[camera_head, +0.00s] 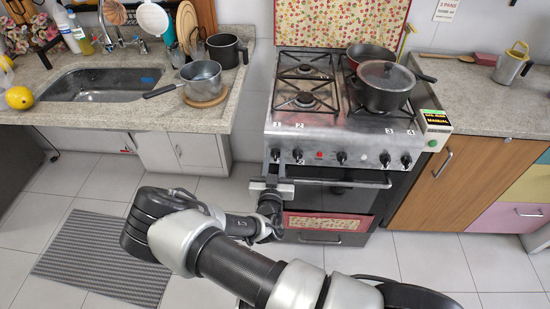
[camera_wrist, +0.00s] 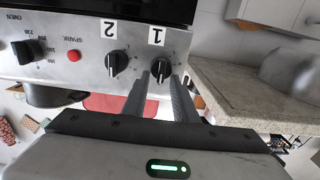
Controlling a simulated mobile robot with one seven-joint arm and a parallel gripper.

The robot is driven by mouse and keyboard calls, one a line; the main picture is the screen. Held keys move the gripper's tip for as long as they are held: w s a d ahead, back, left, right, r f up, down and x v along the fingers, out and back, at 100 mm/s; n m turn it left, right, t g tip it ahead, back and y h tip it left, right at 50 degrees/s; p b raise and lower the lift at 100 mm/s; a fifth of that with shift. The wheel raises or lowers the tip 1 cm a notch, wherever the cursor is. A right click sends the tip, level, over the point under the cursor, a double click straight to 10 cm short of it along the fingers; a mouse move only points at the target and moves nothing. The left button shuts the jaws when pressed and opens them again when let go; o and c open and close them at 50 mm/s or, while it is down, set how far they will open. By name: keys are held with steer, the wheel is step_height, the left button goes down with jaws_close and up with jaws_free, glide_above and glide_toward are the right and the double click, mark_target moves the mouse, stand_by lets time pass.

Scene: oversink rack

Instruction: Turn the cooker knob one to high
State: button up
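The cooker (camera_head: 330,130) stands against the wall with a row of black knobs on its steel front. Knob one (camera_head: 275,155) is the leftmost, below label 1. The wrist view is upside down and shows knob one (camera_wrist: 159,68) below its label, its grip bar standing about vertical. My gripper (camera_head: 274,167) is in front of knob one. In the wrist view my gripper's two fingers (camera_wrist: 161,77) are apart, one on each side of knob one, with a gap to its grip bar. Whether the fingertips touch the knob's rim cannot be told.
Knob two (camera_wrist: 116,63) is close beside one finger. The oven handle (camera_head: 340,182) runs just below the knobs. A black pot (camera_head: 383,88) and a red pan (camera_head: 370,54) are on the right burners. The left burners (camera_head: 305,98) are bare. Counters stand on both sides.

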steer(key=shift+f+n+b, duration=0.1)
steer(key=shift+n+b, duration=0.2)
steer(key=shift+b, duration=0.1)
steer(key=n+b, duration=0.2)
steer(key=shift+a+f+n, duration=0.15)
steer(key=shift+a+n, duration=0.05)
steer(key=shift+n, duration=0.2)
steer(key=n+b, duration=0.3)
steer(key=shift+a+f+n, duration=0.1)
steer(key=shift+a+n, duration=0.15)
steer(key=shift+n, duration=0.15)
steer(key=n+b, duration=0.1)
steer(key=n, duration=0.1)
steer(key=n+b, duration=0.1)
steer(key=n, duration=0.1)
steer(key=shift+a+f, duration=0.15)
steer(key=shift+a, duration=0.05)
steer(key=shift+n+b, duration=0.55)
steer(key=shift+n, duration=0.65)
steer(key=o, duration=1)
